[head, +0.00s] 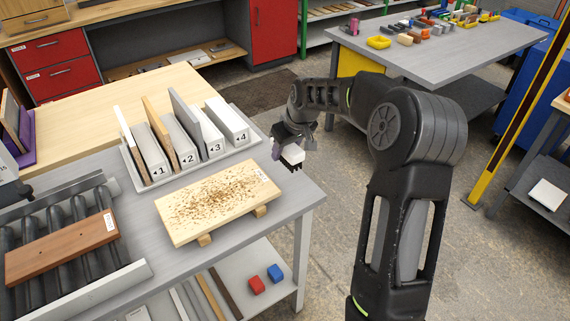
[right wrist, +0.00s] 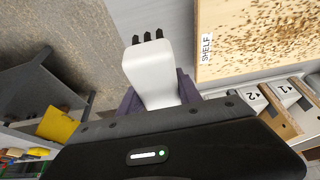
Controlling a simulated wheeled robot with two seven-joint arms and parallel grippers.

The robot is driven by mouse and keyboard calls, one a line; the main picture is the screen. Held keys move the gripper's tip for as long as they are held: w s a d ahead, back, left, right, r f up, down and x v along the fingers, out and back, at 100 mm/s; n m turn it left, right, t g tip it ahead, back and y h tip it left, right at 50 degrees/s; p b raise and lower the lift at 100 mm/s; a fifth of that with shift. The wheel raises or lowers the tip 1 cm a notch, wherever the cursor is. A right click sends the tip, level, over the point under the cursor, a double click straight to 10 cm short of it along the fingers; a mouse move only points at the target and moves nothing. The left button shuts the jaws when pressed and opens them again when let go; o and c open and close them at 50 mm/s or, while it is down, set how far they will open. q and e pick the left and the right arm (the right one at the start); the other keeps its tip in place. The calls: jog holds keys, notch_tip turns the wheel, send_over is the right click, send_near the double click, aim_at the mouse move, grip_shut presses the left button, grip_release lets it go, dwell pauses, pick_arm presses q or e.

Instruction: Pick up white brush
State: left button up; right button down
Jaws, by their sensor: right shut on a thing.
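The white brush (head: 293,155) is in my right gripper (head: 287,146), just off the right edge of the grey table. In the right wrist view the brush (right wrist: 150,75) has a white body with black bristle tufts at its far end. My right gripper is shut on it, with purple finger parts (right wrist: 187,88) on both sides. In the head view the bristles point down and the brush is clear of the table. A light wooden board (head: 222,200) covered in brown crumbs lies on two wooden supports, left of the brush. I do not make out my left gripper.
A white rack (head: 150,183) with numbered slots holds upright boards behind the crumb-covered board. A roller conveyor (head: 75,215) at left bears a brown board (head: 62,247). Red and blue blocks sit on the lower shelf. Open floor lies right of the table.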

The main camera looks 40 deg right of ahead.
pick_arm(q)
jog(key=shift+f, duration=0.25)
pick_arm(e)
jog(key=shift+r, duration=1.8)
